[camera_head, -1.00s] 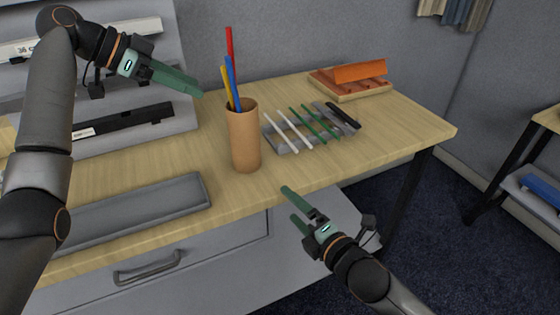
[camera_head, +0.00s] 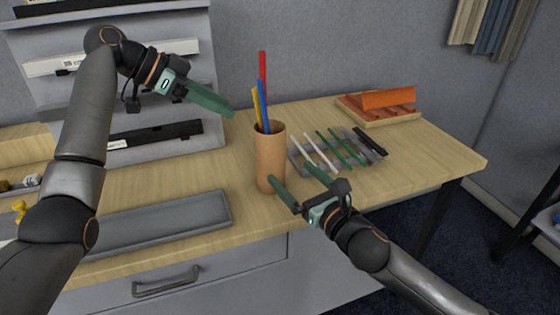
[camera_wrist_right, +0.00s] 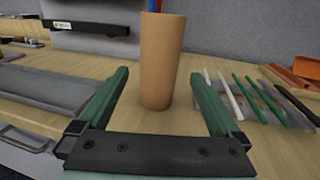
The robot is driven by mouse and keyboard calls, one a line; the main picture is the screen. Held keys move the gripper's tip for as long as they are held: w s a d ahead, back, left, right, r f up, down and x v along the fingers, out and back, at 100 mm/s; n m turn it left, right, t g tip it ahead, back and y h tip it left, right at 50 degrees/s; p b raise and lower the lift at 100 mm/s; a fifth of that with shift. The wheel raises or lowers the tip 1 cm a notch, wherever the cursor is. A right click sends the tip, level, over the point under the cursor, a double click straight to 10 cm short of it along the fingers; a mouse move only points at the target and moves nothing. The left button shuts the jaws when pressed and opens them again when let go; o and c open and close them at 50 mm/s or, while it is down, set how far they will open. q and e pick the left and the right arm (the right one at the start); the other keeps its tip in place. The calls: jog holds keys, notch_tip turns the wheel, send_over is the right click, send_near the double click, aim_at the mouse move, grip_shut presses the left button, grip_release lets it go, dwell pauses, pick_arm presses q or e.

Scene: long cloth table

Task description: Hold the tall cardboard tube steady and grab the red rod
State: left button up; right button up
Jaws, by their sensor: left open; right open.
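The tall cardboard tube (camera_head: 270,158) stands upright on the wooden table and holds a red rod (camera_head: 262,68), a blue rod (camera_head: 263,105) and a yellow rod (camera_head: 256,107). The red rod sticks up highest. In the right wrist view the tube (camera_wrist_right: 162,60) stands just beyond and between my open fingers. My right gripper (camera_head: 293,174) is open, low in front of the tube, with no visible grip on it. My left gripper (camera_head: 231,112) is open and empty, up and to the left of the tube, apart from the rods.
A grey rack (camera_head: 299,160) with white and green rods lies right of the tube. An orange and wooden holder (camera_head: 378,107) stands at the back right. A long grey tray (camera_head: 150,224) lies at the front left. A shelf stand (camera_head: 205,100) rises behind my left arm.

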aim_at(278, 161)
jog(key=x, duration=0.9)
jog(key=c, duration=1.1)
jog(key=shift+f, duration=0.1)
